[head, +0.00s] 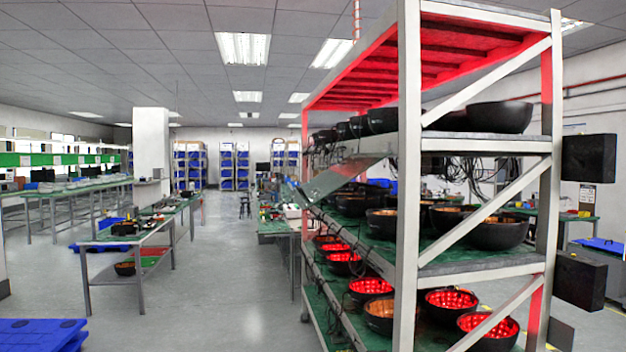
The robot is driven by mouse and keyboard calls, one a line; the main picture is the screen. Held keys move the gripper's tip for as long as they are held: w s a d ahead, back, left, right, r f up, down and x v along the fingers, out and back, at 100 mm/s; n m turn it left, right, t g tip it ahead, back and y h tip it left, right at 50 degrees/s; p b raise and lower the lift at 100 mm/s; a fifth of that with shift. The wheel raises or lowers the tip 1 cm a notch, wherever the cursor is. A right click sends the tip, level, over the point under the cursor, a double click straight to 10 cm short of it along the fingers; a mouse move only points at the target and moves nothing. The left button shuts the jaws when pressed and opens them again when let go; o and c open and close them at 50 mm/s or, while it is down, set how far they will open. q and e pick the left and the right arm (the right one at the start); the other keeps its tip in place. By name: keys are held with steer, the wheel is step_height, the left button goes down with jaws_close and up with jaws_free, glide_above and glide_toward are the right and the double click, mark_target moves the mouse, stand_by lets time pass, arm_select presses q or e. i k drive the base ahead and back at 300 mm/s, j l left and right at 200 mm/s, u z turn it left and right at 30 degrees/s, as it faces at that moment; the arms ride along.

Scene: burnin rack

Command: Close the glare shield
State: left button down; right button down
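A tall white metal rack (409,200) stands at the right, close to me. A flat grey-green panel (335,182) sticks out at a slant from the rack's left long side, at about middle-shelf height. It looks like the glare shield, standing open. Neither of my grippers shows in the head view.
The rack shelves hold several black bowl-shaped units, some glowing red (451,299), with loose black cables. A workbench (140,235) stands at the left, and blue pallets (40,334) lie at the lower left. The grey floor (220,300) between is clear.

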mark_target(331, 180)
steer(key=i+j, duration=0.25)
steer(key=i, duration=0.15)
steer(key=i+j+u, duration=0.1)
steer(key=i+j, duration=0.15)
steer(key=i, duration=0.2)
steer(key=i+j, duration=0.25)
steer(key=i, duration=0.15)
steer(key=i+j+u, duration=0.15)
steer(key=i, duration=0.25)
steer(key=j, duration=0.05)
